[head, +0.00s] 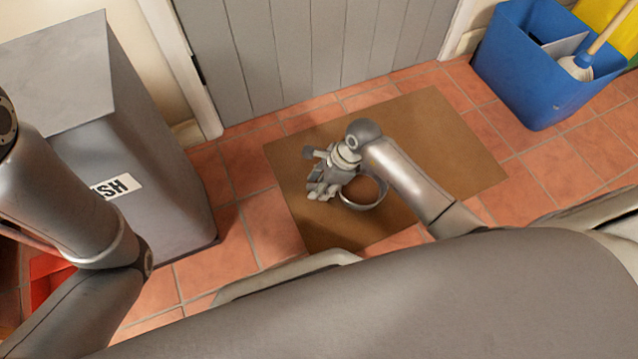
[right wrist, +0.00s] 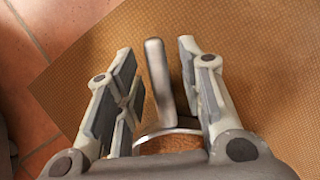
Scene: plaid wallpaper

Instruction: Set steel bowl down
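The steel bowl (head: 364,207) shows in the head view as a round, shiny rim low over or on the brown mat (head: 440,130); I cannot tell whether it touches. My right arm hides part of it. My right gripper (head: 322,186) is beside the bowl, over the mat. In the right wrist view, its two fingers stand apart. An upright grey, round-ended piece (right wrist: 158,80) shows between them, with gaps on both sides. A curved part of the bowl's rim (right wrist: 168,132) shows near the finger bases. My left arm shows at the left, but its gripper is out of view.
A grey trash bin (head: 165,170) stands left of the mat. A blue bucket (head: 535,85) with a mop (head: 578,66) stands at the upper right. A grey door (head: 320,50) closes off the back. The right part of the mat is bare.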

